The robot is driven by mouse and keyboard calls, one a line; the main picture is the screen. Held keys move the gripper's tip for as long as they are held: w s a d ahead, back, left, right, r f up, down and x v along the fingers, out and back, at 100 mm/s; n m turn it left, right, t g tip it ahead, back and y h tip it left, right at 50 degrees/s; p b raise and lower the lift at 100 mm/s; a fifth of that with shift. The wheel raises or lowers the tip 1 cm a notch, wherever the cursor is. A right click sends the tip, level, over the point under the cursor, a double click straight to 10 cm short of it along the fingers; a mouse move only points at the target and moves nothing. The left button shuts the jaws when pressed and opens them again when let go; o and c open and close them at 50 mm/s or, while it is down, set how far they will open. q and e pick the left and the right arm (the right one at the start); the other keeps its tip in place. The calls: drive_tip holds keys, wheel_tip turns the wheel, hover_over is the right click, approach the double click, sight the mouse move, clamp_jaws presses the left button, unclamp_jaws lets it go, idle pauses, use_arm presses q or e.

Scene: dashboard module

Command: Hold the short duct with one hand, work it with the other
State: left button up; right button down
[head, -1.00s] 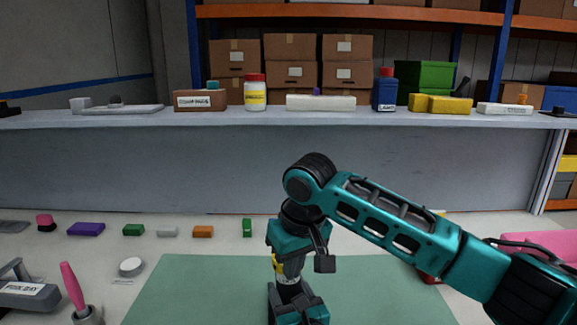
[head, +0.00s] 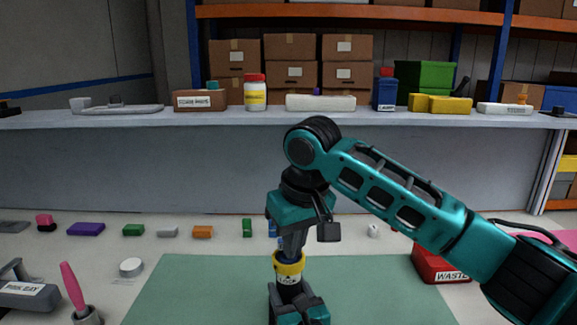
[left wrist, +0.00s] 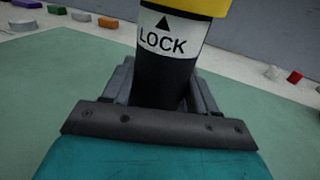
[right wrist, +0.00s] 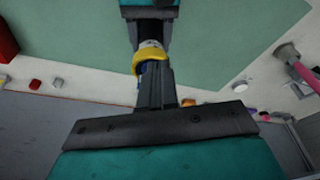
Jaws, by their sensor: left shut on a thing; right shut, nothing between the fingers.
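The short duct stands upright at the mat's centre: a black body with a white "LOCK" label and arrow (left wrist: 163,38), and a yellow collar (head: 289,265) on top. A small blue part (head: 281,243) shows just above the collar. My left gripper (head: 293,297) is below, shut on the duct's black body; the left wrist view shows its fingers (left wrist: 160,88) on either side. My right gripper (head: 292,252) points down from above, shut and empty, its tips close over the collar. In the right wrist view the collar (right wrist: 149,60) lies just beyond the fingertips; contact cannot be told.
A green mat (head: 200,285) covers the middle of the table, clear on both sides. A red waste bin (head: 436,265) is at right. Small coloured blocks (head: 133,230) line the back left. A pink-handled tool (head: 72,286) stands front left. A loaded shelf (head: 140,117) runs behind.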

idle(0.4)
use_arm(q)
drive_tip(key=o, duration=1.5)
